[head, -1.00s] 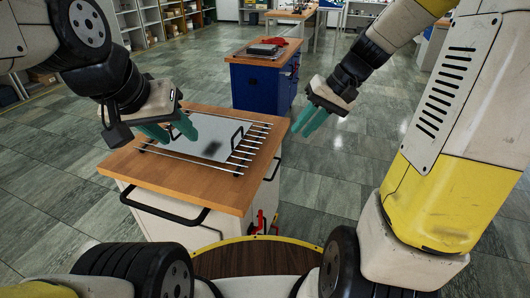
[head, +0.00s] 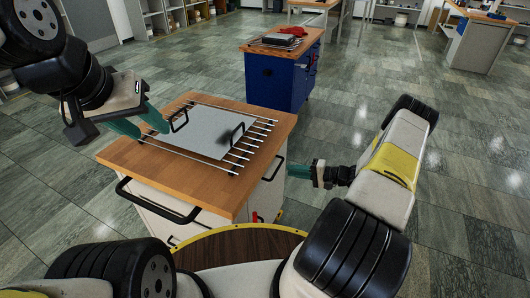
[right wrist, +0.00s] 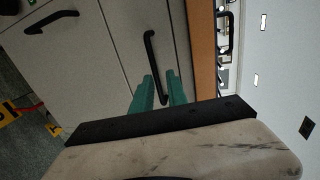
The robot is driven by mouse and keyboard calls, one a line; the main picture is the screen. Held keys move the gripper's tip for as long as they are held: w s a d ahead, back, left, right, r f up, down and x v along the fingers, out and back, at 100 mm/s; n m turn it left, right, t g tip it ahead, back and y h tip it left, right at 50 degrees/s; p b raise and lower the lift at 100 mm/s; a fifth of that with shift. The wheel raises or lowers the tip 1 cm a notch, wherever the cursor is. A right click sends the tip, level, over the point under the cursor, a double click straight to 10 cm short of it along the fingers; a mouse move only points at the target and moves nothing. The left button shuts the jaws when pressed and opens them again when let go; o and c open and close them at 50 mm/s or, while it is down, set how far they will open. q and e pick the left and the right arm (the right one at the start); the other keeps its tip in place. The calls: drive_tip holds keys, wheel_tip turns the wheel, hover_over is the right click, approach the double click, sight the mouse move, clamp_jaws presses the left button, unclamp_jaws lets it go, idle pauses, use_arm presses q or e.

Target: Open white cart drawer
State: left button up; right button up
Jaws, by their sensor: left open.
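The white cart (head: 165,208) with a wooden top (head: 215,193) stands in front of me. In the right wrist view, its pale drawer front (right wrist: 125,40) carries a black bar handle (right wrist: 149,52). My right gripper (head: 302,170) is at the cart's right side, pointing at that face. Its green fingers (right wrist: 160,88) are apart, with the lower end of the handle showing between them; I cannot tell whether they touch it. My left gripper (head: 149,114) is open and empty above the left edge of the cart top.
A metal rack (head: 250,150) with a grey plate (head: 207,132) lies on the cart top. A black rail (head: 160,203) runs along the cart's near side. Another handle (right wrist: 50,20) is on a neighbouring front panel. A blue cart (head: 277,77) stands behind. The floor to the right is clear.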

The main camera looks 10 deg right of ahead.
sight(277, 169)
drive_tip(key=shift+t, duration=0.3)
drive_tip(key=x, duration=0.5)
drive_tip(key=f+x, duration=0.1)
drive_tip(key=x, duration=0.2)
drive_tip(key=shift+d+f, duration=0.1)
clamp_jaws()
idle(1.1)
